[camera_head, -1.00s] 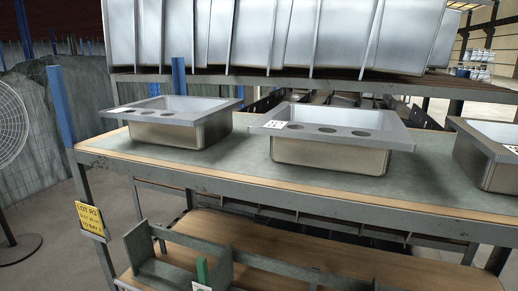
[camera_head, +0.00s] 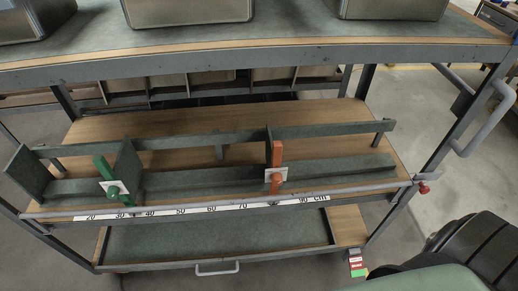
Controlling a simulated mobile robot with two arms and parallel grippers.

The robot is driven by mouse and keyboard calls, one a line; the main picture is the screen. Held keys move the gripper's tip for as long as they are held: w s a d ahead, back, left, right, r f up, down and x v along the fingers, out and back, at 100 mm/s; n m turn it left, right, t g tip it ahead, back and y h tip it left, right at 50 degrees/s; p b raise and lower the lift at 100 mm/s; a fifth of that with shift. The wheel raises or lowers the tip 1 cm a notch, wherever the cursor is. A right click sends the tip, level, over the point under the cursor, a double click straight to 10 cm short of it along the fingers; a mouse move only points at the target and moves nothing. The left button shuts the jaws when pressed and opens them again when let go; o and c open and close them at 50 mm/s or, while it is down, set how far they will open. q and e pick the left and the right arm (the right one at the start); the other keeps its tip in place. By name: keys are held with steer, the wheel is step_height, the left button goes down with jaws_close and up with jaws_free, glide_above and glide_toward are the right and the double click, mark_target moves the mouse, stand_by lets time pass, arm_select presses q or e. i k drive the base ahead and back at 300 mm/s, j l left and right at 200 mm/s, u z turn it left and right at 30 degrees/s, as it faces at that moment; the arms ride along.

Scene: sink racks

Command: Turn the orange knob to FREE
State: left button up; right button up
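The orange knob (camera_head: 277,178) sits low on a pale square plate (camera_head: 269,172) in front of an orange upright piece (camera_head: 277,152). It is on the right part of a grey-green fence rack on the cart's wooden shelf, above a centimetre scale (camera_head: 210,209). Any lettering on the plate is too small to read, so I cannot tell the knob's setting. Neither of my grippers is in view.
A similar green knob (camera_head: 113,190) with a green upright is at the left. Sinks (camera_head: 188,10) stand on the tabletop (camera_head: 290,35) above the shelf. A grey handle (camera_head: 487,120) and a small red knob (camera_head: 422,188) are at the right.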

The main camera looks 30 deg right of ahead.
mark_target(276, 179)
steer(key=z, duration=1)
